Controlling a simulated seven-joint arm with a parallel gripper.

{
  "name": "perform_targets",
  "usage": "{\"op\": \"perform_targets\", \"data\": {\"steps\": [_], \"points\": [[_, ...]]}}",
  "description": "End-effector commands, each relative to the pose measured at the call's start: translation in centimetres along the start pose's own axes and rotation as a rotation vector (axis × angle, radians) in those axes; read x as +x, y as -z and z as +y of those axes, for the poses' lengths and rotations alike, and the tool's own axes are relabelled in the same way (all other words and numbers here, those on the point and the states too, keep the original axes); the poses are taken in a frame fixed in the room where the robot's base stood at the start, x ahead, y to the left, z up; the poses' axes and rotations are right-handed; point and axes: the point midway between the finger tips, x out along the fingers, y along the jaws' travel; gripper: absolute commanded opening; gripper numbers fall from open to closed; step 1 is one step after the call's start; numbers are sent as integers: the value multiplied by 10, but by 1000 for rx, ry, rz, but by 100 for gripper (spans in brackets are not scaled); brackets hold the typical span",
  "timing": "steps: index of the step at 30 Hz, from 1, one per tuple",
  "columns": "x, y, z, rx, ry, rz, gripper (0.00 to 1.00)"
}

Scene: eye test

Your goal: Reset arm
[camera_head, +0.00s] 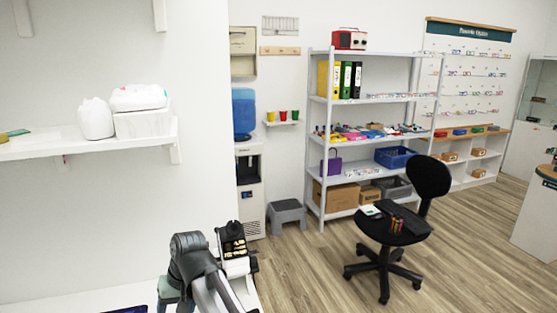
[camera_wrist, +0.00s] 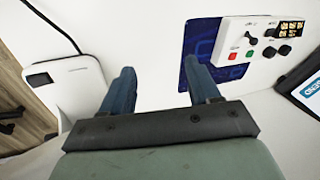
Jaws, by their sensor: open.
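My gripper (camera_wrist: 158,66) shows in the wrist view with its two dark blue fingers spread wide apart. Nothing is between the fingers; only a white surface (camera_wrist: 155,35) shows there. In the head view my grey arm reaches in at the bottom, left of the middle, and its fingers cannot be made out. The task names no other object.
In the wrist view, a dark blue patterned panel (camera_wrist: 200,40) and a white control box (camera_wrist: 262,40) with buttons and knobs lie beyond the right finger. A white device (camera_wrist: 65,88) is at left, a dark-framed screen (camera_wrist: 308,90) at right. A black chair (camera_head: 385,235) stands farther off.

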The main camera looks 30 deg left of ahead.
Motion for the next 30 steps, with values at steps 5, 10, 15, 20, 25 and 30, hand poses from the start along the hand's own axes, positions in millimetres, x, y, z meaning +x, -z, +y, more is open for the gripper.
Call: {"op": "perform_targets", "data": {"steps": [5,10,15,20,25,30], "points": [[-18,-66,68,240,56,58,61],[-22,-97,124,426,94,102,61],[-1,-115,192,562,88,116,61],[32,-134,251,637,58,99,61],[66,-162,304,702,25,70,61],[100,-197,352,764,-4,36,61]]}}
